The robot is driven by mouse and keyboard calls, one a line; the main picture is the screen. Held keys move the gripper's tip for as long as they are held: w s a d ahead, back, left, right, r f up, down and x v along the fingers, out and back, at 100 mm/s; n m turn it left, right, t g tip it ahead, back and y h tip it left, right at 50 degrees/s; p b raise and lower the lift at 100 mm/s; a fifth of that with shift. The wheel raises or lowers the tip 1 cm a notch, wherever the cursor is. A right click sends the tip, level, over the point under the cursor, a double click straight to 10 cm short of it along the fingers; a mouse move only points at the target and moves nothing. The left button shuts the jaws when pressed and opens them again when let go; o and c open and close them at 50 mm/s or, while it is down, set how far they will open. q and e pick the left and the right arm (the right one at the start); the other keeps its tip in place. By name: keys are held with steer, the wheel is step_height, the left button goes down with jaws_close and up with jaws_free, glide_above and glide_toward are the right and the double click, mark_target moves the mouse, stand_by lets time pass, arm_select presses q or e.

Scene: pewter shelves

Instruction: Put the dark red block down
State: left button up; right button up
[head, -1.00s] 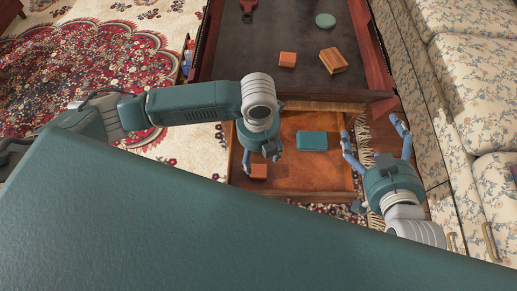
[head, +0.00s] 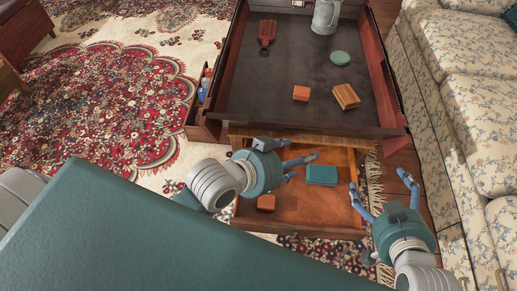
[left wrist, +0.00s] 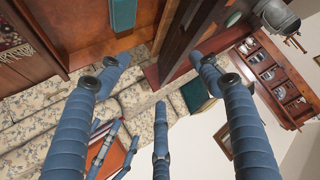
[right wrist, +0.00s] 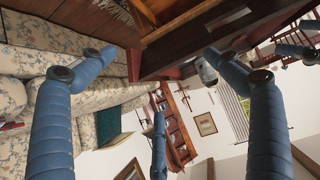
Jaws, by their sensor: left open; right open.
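The block that best matches the dark red block (head: 266,202) looks reddish orange and lies at the front left of the open wooden drawer (head: 300,205). Nothing grips it. My left gripper (head: 303,166) is open and empty over the drawer, beyond and to the right of that block, near the teal box (head: 322,175). My right gripper (head: 380,182) is open and empty to the right of the drawer. The left wrist view shows its spread fingers and part of the teal box (left wrist: 123,14). The right wrist view shows no block.
The dark tabletop (head: 275,75) behind the drawer holds an orange block (head: 301,93), a wooden block (head: 346,96), a green disc (head: 340,58), a red paddle-like tool (head: 267,35) and a grey jug (head: 326,15). A floral sofa (head: 480,90) stands close on the right.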

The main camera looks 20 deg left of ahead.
arm_select(q)
steer(key=s+a+n+t+y, duration=0.1)
steer(key=a+n+y, duration=0.2)
steer(key=a, duration=0.6)
steer(key=n, duration=0.2)
steer(key=shift+a+n, duration=0.15)
steer(key=shift+n, duration=0.15)
steer(key=shift+s+r, duration=0.1)
arm_select(e)
steer(key=shift+a, duration=0.1)
arm_select(q)
steer(key=shift+p, duration=0.75)
